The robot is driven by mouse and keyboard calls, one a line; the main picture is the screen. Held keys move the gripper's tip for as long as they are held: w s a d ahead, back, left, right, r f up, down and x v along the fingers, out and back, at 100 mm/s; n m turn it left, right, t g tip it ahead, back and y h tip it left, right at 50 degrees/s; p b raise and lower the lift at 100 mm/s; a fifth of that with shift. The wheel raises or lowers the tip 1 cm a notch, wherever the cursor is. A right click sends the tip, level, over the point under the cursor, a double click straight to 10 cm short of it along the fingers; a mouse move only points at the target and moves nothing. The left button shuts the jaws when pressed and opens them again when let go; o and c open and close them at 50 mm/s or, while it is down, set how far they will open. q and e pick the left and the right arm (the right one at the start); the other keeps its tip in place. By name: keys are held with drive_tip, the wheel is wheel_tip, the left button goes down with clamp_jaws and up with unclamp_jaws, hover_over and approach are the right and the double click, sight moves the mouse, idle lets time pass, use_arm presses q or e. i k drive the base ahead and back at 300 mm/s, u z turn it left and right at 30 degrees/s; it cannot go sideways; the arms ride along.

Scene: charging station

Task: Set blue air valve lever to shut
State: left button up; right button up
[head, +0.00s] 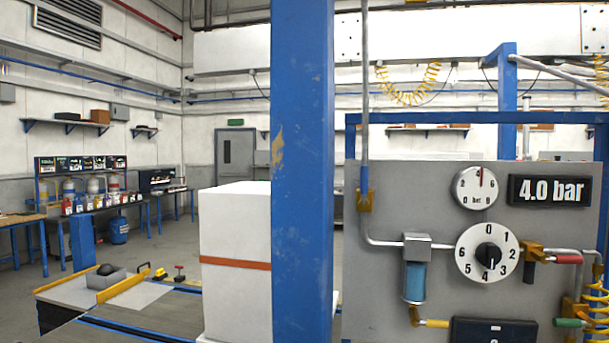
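A grey air panel (385,322) stands at the right. It carries a small round pressure gauge (476,187) with a red needle near 4, and a black display (552,190) reading "4.0 bar". Below them is a white dial (468,240) numbered 0 to 6 with a black knob (488,256). A filter with a blue bowl (414,281) hangs from the pipe. Red (568,259), green (571,322) and yellow (436,323) ended fittings show near brass parts. I cannot make out a blue valve lever. Neither gripper is in view.
A blue column (302,170) stands in front, left of the panel. A white cabinet (235,215) with an orange stripe is behind it. A low table (75,293) with yellow edges is at lower left. Yellow coiled hose (598,310) hangs at the right edge. Open floor lies behind.

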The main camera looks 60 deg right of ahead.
sight(364, 180)
drive_tip(key=i, duration=0.5)
drive_tip(key=z, duration=3)
